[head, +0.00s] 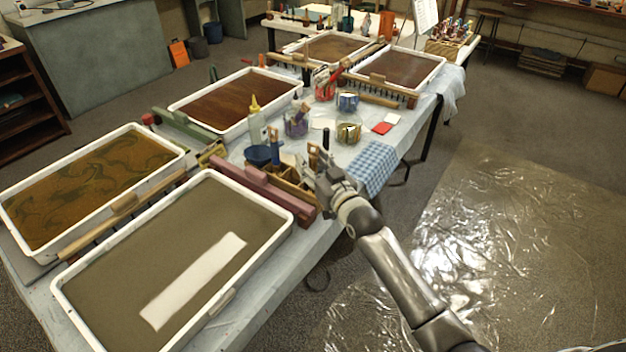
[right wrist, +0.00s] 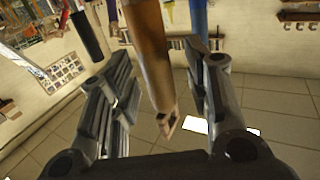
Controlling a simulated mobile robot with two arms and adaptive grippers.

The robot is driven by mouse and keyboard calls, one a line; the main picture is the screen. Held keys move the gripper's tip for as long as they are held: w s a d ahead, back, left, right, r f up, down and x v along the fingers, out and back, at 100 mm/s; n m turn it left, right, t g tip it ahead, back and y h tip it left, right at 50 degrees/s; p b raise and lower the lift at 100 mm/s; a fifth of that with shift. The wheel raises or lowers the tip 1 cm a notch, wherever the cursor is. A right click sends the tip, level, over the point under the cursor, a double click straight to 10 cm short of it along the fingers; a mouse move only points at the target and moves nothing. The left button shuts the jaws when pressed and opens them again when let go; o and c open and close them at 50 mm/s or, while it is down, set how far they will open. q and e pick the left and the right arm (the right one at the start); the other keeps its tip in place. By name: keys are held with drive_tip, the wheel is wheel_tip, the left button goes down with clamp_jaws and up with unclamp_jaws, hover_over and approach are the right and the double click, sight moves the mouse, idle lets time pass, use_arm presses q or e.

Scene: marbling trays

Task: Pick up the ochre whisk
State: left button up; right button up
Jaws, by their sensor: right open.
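My right gripper (head: 318,180) is at the wooden caddy (head: 290,190) of upright tools near the table's edge. In the right wrist view the gripper (right wrist: 160,100) is open. A brown-ochre handle (right wrist: 148,45), which looks like the ochre whisk, stands between its two fingers with a gap on each side. A small looped end (right wrist: 168,122) shows at the handle's tip. The whisk's other end is out of that view. In the head view a tan handle (head: 313,154) stands just behind the gripper, partly hidden. My left gripper is not in view.
A blue handle (right wrist: 198,18) and a black handle (right wrist: 88,38) stand close beside the fingers. A maroon bar (head: 262,188) lies left of the caddy, beside the front tray (head: 70,290). A checked cloth (head: 372,165) lies to the right. Jars (head: 348,132) stand behind.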

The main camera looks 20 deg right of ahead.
drive_tip(key=c, duration=1)
drive_tip(key=shift+o, duration=0.2)
